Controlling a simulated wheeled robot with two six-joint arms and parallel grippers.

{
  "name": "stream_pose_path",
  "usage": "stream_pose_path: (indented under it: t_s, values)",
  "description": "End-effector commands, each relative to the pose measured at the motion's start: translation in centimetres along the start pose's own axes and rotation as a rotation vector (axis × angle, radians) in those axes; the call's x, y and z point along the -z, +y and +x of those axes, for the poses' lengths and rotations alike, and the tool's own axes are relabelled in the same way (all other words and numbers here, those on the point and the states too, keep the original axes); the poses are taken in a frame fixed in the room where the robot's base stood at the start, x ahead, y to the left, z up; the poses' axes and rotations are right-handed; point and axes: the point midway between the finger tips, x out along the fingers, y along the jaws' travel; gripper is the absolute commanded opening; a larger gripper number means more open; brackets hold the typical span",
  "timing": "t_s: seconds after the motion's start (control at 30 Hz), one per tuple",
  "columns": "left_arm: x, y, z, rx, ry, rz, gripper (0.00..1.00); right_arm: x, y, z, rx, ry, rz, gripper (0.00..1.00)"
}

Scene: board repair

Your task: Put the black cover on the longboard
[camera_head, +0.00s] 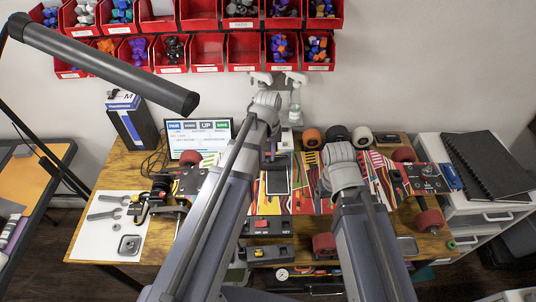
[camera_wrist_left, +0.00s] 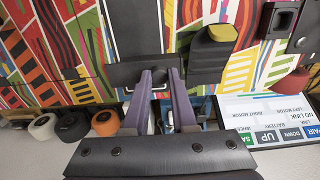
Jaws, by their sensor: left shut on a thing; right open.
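The longboard (camera_head: 312,195) lies across the bench with a bright striped pattern, its red wheels showing at the ends. The black cover (camera_head: 276,182) is a dark rectangle at the board's middle; it also shows large in the left wrist view (camera_wrist_left: 135,30). My left gripper (camera_head: 274,154) is at the cover's far edge. In the left wrist view its purple-grey fingers (camera_wrist_left: 160,75) are shut at the cover's dark lip. I cannot tell whether the cover lies fully flat on the board. My right gripper (camera_head: 342,160) is over the board, right of the cover; its fingertips are hidden by the wrist.
A lit screen (camera_head: 200,135) stands behind the board, left of my left gripper. Loose wheels (camera_head: 336,135) stand along the back edge. A white mat (camera_head: 104,230) with tools lies at left. Black boxes with red switches (camera_head: 268,228) lie in front. Red bins (camera_head: 206,50) hang above.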

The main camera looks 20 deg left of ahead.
Motion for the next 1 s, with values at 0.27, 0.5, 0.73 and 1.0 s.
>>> stream_pose_path:
  t_s: [0.27, 0.5, 0.73, 1.0]
  values:
    - [0.00, 0.00, -0.06, 0.000, 0.000, 0.000, 0.00, 0.00, 0.01, -0.06, 0.000, 0.000, 0.000, 0.82]
    - [0.00, 0.00, 0.20, 0.000, 0.000, 0.000, 0.00, 0.01, -0.02, 0.20, 0.000, 0.000, 0.000, 0.82]
    - [-0.02, 0.00, 0.59, 0.000, 0.000, 0.000, 0.00, 0.03, -0.06, 0.58, 0.000, 0.000, 0.000, 0.82]
    - [-0.02, 0.00, 0.53, 0.000, 0.000, 0.000, 0.00, 0.03, -0.05, 0.52, 0.000, 0.000, 0.000, 0.82]
